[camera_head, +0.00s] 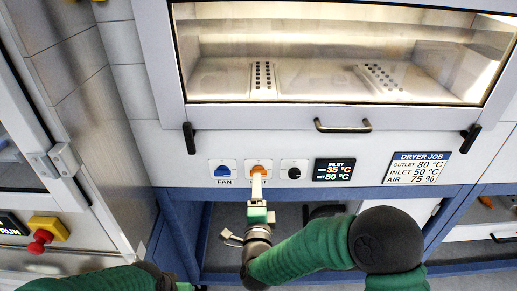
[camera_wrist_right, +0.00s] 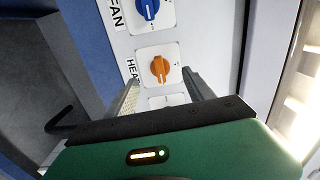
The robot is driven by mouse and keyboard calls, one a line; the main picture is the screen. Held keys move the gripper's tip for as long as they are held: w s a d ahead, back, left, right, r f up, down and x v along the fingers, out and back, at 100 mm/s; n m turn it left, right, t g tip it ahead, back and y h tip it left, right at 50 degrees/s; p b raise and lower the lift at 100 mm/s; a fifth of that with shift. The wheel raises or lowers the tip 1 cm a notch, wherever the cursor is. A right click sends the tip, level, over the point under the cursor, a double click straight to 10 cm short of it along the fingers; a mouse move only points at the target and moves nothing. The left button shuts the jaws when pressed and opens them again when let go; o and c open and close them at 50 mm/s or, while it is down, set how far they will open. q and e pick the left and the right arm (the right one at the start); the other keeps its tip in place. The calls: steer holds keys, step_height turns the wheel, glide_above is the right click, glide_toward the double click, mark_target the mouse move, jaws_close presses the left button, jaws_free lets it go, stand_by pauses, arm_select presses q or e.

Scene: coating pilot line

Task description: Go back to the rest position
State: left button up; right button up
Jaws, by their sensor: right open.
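My right gripper (camera_head: 257,178) is in front of the dryer panel (camera_head: 340,142), just below the orange HEAT knob (camera_head: 259,168), and hides part of its label. In the right wrist view its two fingers (camera_wrist_right: 162,80) are spread with nothing held between them. The orange knob (camera_wrist_right: 160,67) shows just beyond the fingertips, apparently clear of them. The blue FAN knob (camera_head: 222,170) is to its left and also shows in the wrist view (camera_wrist_right: 147,9). My left arm shows only at the bottom left; its gripper is out of view.
A black knob (camera_head: 294,169) and an inlet display (camera_head: 334,170) are right of the HEAT knob. The dryer window (camera_head: 330,55) has a handle (camera_head: 342,126) that sticks out. A red stop button (camera_head: 40,241) is at the left. Below the panel is a blue frame (camera_head: 330,193).

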steer(key=s+d+f+n+g+p, duration=0.2)
steer(key=s+d+n+g+p, duration=0.1)
steer(key=s+d+n+g, duration=0.4)
steer(key=s+d+f+n+g+p, duration=0.3)
steer(key=s+d+n+g, duration=0.5)
steer(key=s+d, duration=0.5)
steer(key=s+n, duration=0.2)
steer(key=s, duration=0.3)
steer(key=shift+s+f+n+p, duration=0.3)
steer(key=shift+s, duration=0.1)
